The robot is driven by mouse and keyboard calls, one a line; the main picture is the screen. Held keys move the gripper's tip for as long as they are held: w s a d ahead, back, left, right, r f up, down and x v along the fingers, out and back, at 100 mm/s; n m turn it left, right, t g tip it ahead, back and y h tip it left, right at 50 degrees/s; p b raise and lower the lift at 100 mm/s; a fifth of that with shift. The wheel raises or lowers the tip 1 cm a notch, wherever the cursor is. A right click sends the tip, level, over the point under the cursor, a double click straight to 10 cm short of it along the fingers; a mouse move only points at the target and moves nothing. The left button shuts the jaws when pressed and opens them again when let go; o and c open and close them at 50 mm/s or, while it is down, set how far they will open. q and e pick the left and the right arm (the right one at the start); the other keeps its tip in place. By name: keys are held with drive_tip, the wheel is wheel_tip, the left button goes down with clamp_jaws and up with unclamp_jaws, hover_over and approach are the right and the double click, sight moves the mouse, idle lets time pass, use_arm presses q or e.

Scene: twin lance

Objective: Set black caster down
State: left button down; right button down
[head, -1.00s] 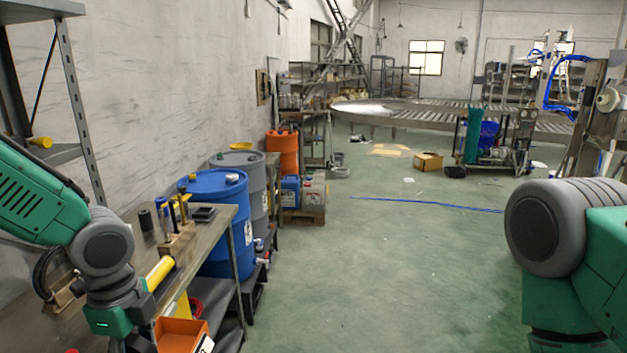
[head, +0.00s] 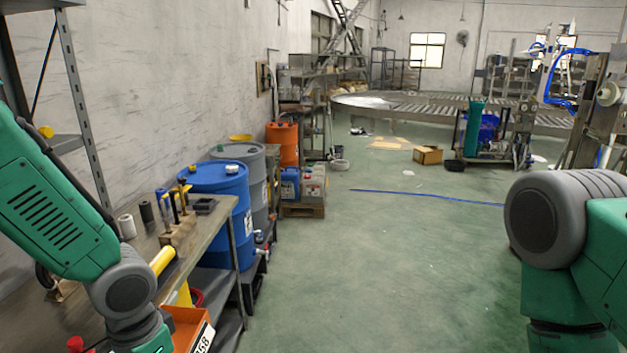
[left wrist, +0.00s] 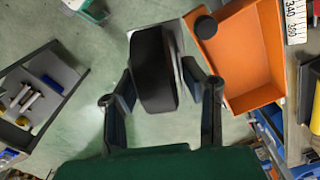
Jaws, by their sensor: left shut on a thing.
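The black caster (left wrist: 153,85), a dark wheel beside a pale metal plate, shows in the left wrist view. My left gripper (left wrist: 157,70) is shut on it, one finger on each side, and holds it with green floor behind it. An orange bin (left wrist: 245,60) lies just right of the caster in that view. The bin also shows at the bench's front edge in the head view (head: 188,328), by my left forearm. My left gripper and the caster are out of the head view. My right arm shows at the right, but its gripper is out of frame.
A workbench (head: 215,232) at left carries a tool block, a black cylinder (head: 146,212), a white cylinder (head: 127,226) and a yellow cylinder (head: 162,260). A blue drum (head: 222,205) stands behind. In the wrist view, a dark cart (left wrist: 50,85) stands at left. The central floor is open.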

use_arm(q)
drive_tip(key=n, duration=0.1)
drive_tip(key=s+f+n, duration=0.1)
drive_tip(key=n, duration=0.3)
drive_tip(key=shift+s+d+f, duration=0.3)
drive_tip(key=shift+s, duration=0.05)
wheel_tip(320, 180, down, 14)
drive_tip(key=b, duration=1.3)
drive_tip(key=shift+r, duration=0.25)
drive_tip(key=shift+w, duration=0.1)
